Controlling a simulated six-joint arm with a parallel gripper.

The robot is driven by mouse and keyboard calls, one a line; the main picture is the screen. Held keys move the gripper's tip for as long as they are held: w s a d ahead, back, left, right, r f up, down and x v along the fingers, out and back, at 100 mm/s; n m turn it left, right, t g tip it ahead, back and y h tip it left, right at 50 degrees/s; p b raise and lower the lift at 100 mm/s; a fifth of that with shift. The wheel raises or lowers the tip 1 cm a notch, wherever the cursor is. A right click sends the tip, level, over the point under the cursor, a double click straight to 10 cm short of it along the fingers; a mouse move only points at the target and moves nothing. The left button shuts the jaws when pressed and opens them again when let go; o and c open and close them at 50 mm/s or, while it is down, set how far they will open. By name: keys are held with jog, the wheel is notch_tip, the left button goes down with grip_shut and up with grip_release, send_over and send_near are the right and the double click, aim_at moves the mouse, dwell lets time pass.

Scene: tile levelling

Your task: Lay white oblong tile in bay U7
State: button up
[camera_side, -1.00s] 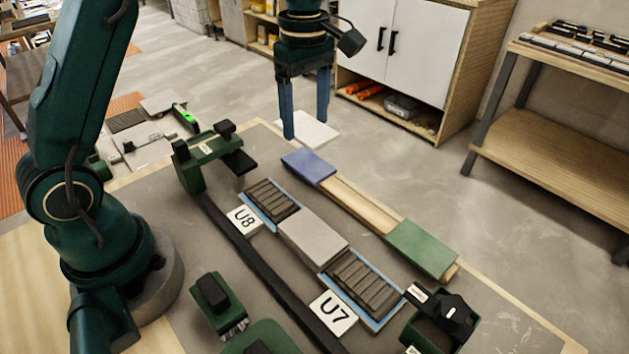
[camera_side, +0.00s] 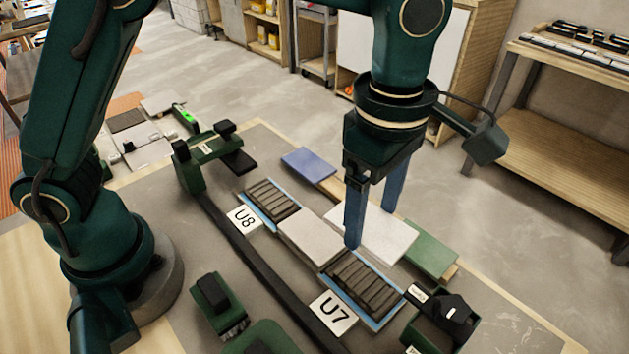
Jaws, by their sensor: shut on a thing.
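My gripper (camera_side: 372,228) points down with its blue fingers on either side of a white oblong tile (camera_side: 378,236), which it holds. The tile is behind bay U7 (camera_side: 360,284) in the picture and looks raised over the wooden strip. Bay U7 has ridged dark mortar inside a light blue edge, with a white U7 label (camera_side: 333,313) in front. A light grey tile (camera_side: 309,238) lies between bay U7 and bay U8 (camera_side: 271,201), which also shows ridged mortar. The exact height of the held tile cannot be told.
A blue tile (camera_side: 309,164) and a green tile (camera_side: 430,249) lie on the wooden strip behind the bays. A dark green block with a black knob (camera_side: 441,312) stands right of bay U7. A dark rail (camera_side: 265,265) runs along the front.

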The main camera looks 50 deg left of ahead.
aim_at(364, 282)
jog(key=shift+s+d+m, duration=0.4)
jog(key=shift+s+d, duration=0.3)
jog(key=shift+d, duration=0.05)
jog(key=shift+d+f, duration=0.1)
jog(key=shift+f, duration=3.85)
jog(key=shift+f, duration=0.6)
jog(key=o, duration=0.9)
jog(key=shift+r, duration=0.1)
